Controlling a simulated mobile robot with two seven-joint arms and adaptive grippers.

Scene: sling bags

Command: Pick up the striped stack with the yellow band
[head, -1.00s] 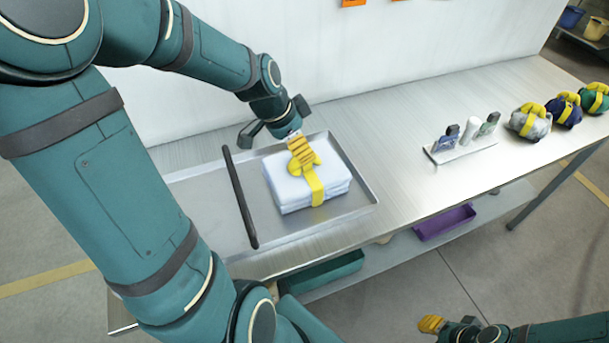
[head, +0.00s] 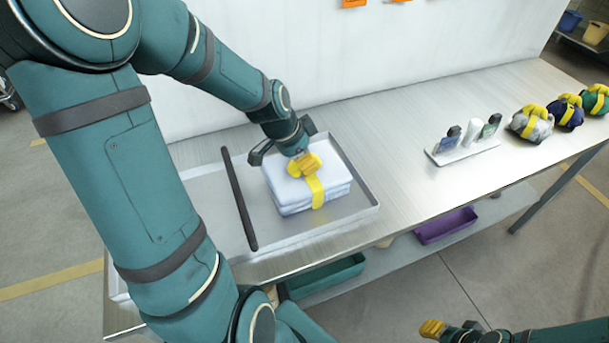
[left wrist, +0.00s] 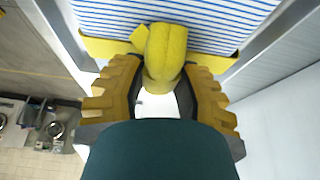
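The striped stack (head: 322,197) is a folded white-and-blue pile lying in a metal tray (head: 352,215). A yellow band (head: 316,190) wraps it, with a knot or loop (head: 298,167) standing on top. In the left wrist view the stack (left wrist: 110,15) shows blue stripes, and the yellow loop (left wrist: 165,55) rises between my fingers. My left gripper (head: 308,163) is down at the loop. In the left wrist view its ribbed fingers (left wrist: 163,92) are apart, one on each side of the loop. My right gripper (head: 432,328) is low at the bottom right, away from the table.
A dark bar (head: 239,198) crosses the tray left of the stack. A small holder (head: 462,150) with upright items stands to the right. Several yellow-banded bundles (head: 531,123) sit at the far right. A purple bin (head: 446,225) and a green bin (head: 325,278) are below.

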